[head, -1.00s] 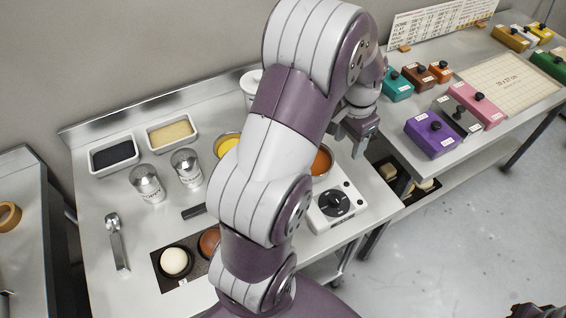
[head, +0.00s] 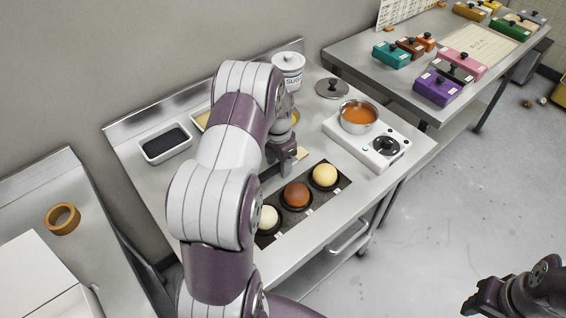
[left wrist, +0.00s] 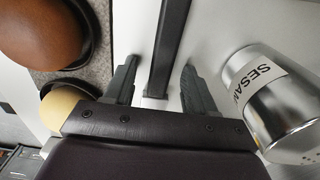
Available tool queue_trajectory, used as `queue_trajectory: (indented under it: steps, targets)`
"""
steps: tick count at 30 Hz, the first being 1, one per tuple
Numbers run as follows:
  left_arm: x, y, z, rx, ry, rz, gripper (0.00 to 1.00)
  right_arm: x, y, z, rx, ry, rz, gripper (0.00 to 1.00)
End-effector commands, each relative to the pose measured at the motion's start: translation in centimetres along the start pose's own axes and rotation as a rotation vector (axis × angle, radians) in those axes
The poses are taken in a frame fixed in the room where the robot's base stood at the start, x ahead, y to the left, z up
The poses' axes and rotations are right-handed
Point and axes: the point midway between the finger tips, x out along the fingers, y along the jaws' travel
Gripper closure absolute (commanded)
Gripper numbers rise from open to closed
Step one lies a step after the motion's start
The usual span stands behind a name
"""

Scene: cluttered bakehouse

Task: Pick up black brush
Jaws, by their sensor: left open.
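The black brush shows in the left wrist view as a long dark bar (left wrist: 170,40) running between my left gripper's fingers (left wrist: 160,68). The fingers are apart, one on each side of it, with gaps visible. In the head view my left gripper (head: 284,165) points down at the worktable over the brush (head: 268,173), which is mostly hidden by my arm. A small tan piece (head: 302,153) shows just right of the gripper. My right gripper (head: 484,299) is at the lower right, above the floor, its jaws unclear.
Right of the brush is a dark tray with white, brown (head: 297,195) and cream domes. A metal sesame shaker (left wrist: 275,100) stands close beside one finger. A pot (head: 358,116) sits on a white burner, and a sugar jar (head: 289,72) stands behind.

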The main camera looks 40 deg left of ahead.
Motion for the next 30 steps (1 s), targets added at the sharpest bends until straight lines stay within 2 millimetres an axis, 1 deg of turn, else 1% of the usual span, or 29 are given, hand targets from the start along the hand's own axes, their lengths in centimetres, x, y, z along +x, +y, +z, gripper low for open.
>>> queue_trajectory:
  steps: [5,6,8,9,10,19,22,26,29,30]
  targets:
    - [0.0,0.0,0.0,0.0,0.001,-0.001,0.45,0.0,0.0,0.0,0.0,0.0,0.0,0.57]
    - [0.0,0.0,0.0,0.0,0.001,-0.001,0.58,0.0,0.0,0.0,0.0,0.0,0.0,0.57]
    - [0.0,0.0,0.0,0.0,0.001,-0.001,0.77,0.0,0.0,0.0,0.0,0.0,0.0,0.57]
    - [0.0,0.0,0.0,0.0,0.001,-0.001,0.9,0.0,0.0,0.0,0.0,0.0,0.0,0.57]
    - [0.0,0.0,0.0,0.0,0.001,-0.001,0.97,0.0,0.0,0.0,0.0,0.0,0.0,0.57]
    - [-0.1,0.0,0.0,0.0,0.0,0.0,0.97,0.1,0.0,0.0,0.0,0.0,0.0,0.57]
    - [-0.5,-0.1,-0.1,0.0,0.002,-0.002,0.97,0.2,0.0,0.1,0.0,0.0,0.0,0.57]
    - [-2.0,-0.1,-0.1,0.0,0.003,-0.002,0.97,0.6,0.0,0.1,0.0,0.0,0.0,0.57]
    - [-3.8,-0.1,-0.1,0.0,0.004,-0.003,0.97,1.1,0.0,0.1,0.0,0.0,0.0,0.57]
    - [-4.3,-0.2,-0.7,0.001,0.003,-0.003,0.97,1.2,0.0,0.2,0.0,0.0,0.0,0.57]
